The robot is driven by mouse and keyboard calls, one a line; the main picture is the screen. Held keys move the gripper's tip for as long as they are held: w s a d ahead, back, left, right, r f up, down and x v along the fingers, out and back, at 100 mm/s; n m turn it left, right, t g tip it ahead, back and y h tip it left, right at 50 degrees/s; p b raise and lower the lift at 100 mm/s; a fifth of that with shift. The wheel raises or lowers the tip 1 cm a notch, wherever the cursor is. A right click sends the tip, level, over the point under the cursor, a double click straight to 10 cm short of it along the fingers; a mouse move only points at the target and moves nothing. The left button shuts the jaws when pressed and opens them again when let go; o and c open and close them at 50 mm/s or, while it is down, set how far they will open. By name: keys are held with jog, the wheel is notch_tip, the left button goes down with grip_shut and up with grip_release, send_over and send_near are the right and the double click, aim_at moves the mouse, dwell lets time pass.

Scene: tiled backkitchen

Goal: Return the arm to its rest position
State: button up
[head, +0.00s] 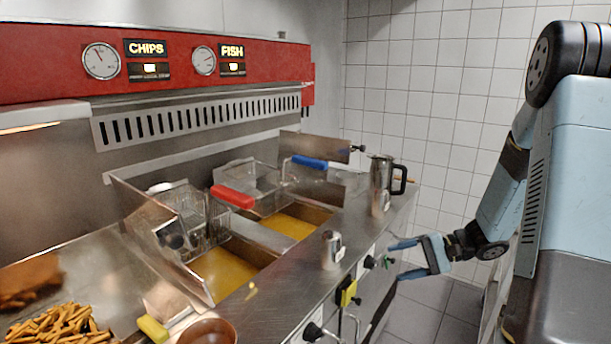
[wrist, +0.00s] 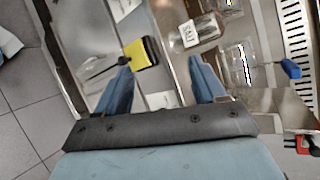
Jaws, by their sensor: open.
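My gripper (head: 395,262) is at the right of the head view, in front of the fryer's front panel and just below the counter edge. Its two blue fingers point left toward the panel. In the wrist view the fingers (wrist: 160,68) are spread apart with nothing held between them. My arm bends down from the upper right of the head view to the gripper.
The steel fryer counter (head: 300,287) holds a salt shaker (head: 331,250), a metal jug (head: 380,188), and baskets with red (head: 233,196) and blue (head: 310,162) handles over oil. A yellow control (head: 347,292) sticks out of the front panel. Tiled floor (head: 440,312) lies below.

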jog(key=s+a+r+n+t+h, duration=0.1)
jog(key=s+r+n+t+h, duration=0.3)
jog(key=s+r+h, duration=0.9)
jog(key=s+r+n, duration=0.2)
jog(key=s+r, duration=0.6)
jog(key=shift+s+a+r, duration=0.25)
jog(key=shift+s+r, duration=0.05)
jog(key=shift+s, duration=0.1)
